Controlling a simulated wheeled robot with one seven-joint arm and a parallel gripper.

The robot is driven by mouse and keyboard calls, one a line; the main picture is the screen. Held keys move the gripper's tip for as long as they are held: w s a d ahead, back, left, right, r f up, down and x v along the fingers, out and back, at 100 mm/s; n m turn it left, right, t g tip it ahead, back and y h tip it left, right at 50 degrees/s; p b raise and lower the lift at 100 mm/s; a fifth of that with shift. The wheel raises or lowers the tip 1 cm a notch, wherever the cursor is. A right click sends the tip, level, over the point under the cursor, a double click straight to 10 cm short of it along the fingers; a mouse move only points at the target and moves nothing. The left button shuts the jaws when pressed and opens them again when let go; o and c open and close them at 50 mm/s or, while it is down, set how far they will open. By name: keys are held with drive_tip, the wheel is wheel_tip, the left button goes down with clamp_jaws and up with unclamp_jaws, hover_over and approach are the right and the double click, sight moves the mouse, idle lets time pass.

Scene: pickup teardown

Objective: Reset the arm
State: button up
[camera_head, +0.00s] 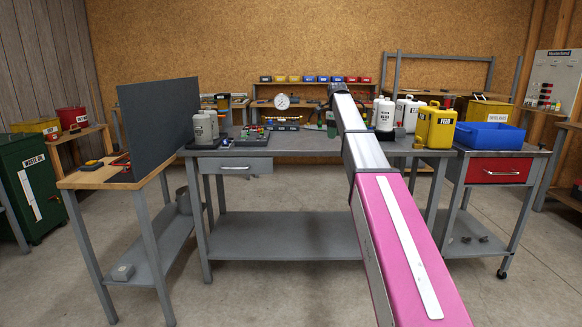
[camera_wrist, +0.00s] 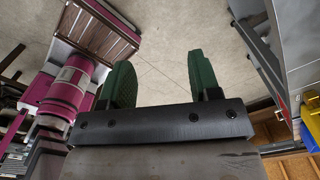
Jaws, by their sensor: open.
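My gripper (camera_wrist: 160,75) shows in the wrist view with its two green fingers spread apart. Nothing is between them except a view of the concrete floor far beyond. In the head view my pink and grey arm stretches forward from the bottom right to above the grey workbench (camera_head: 280,151). The gripper end is small and mostly hidden behind the arm there. The wrist view is strongly tilted, with my own pink body parts at the left.
On the bench, grey canisters (camera_head: 204,128) stand left, a round dial gauge (camera_head: 282,102) stands at the back, and a white bottle (camera_head: 385,116) and yellow can (camera_head: 436,127) stand right. A blue bin (camera_head: 489,136) sits on the right cart. A dark panel (camera_head: 160,125) rises at the left.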

drive_tip(key=s+f+n, duration=0.6)
drive_tip(key=s+f, duration=0.2)
drive_tip(key=f, duration=0.6)
drive_tip(key=s+f+n, duration=0.5)
drive_tip(key=s+f, duration=0.4)
drive_tip(key=f, duration=0.5)
drive_tip(key=s+f+n, duration=0.6)
drive_tip(key=s+f, duration=0.2)
drive_tip(key=s, duration=0.4)
drive_tip(key=s+f+n, duration=0.7)
drive_tip(key=s+f, duration=0.2)
drive_tip(key=s, duration=0.2)
drive_tip(key=shift+s+f+n, duration=0.2)
drive_tip(key=shift+s+n, duration=0.1)
drive_tip(key=shift+s, duration=0.1)
